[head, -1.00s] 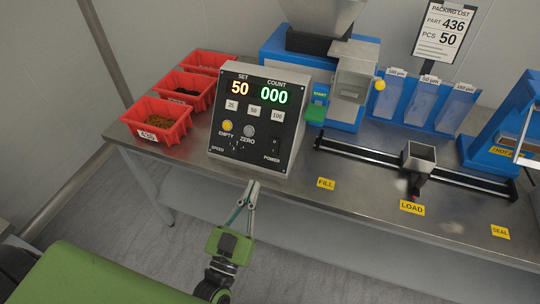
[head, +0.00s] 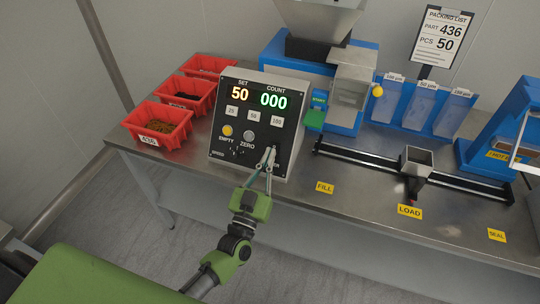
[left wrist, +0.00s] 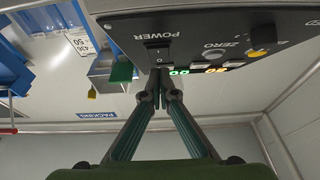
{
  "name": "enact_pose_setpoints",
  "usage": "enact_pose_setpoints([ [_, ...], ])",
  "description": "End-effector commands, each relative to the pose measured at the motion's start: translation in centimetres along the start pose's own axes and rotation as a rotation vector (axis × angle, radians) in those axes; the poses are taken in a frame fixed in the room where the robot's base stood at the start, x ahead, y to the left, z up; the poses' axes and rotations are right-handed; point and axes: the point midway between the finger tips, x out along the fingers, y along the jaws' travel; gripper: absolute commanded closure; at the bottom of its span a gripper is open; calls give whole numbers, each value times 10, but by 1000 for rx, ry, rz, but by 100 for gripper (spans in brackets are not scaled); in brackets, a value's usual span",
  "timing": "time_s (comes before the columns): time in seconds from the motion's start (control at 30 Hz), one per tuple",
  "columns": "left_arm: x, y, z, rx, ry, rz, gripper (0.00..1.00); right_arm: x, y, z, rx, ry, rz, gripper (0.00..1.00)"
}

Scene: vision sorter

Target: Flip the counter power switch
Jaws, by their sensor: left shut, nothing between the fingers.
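The counter (head: 244,165) is a grey box with a black panel on the metal table. Its displays are lit, with SET at 50 and COUNT at 000. My left gripper (head: 269,156) is shut and empty, its tips at the panel's lower right, where they cover the power switch and part of its label in the head view. In the left wrist view, which is upside down, the power switch (left wrist: 157,46) shows under the POWER label, right by the tips of my left gripper (left wrist: 160,78). I cannot tell whether they touch. My right gripper is not in view.
Red bins (head: 159,127) stand left of the counter. A blue machine with a hopper (head: 318,20) stands behind it. A black rail (head: 350,151) with a grey cup (head: 417,160) lies to the right. The table front near the FILL label (head: 325,187) is clear.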

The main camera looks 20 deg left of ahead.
Motion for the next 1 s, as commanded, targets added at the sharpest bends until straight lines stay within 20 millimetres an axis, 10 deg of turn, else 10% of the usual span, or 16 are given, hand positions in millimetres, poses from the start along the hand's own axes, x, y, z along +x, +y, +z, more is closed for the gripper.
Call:
enact_pose_setpoints([
  [1.0,12,0,8,0,-40,0,100,-15,0,1,0,-3,0,60],
])
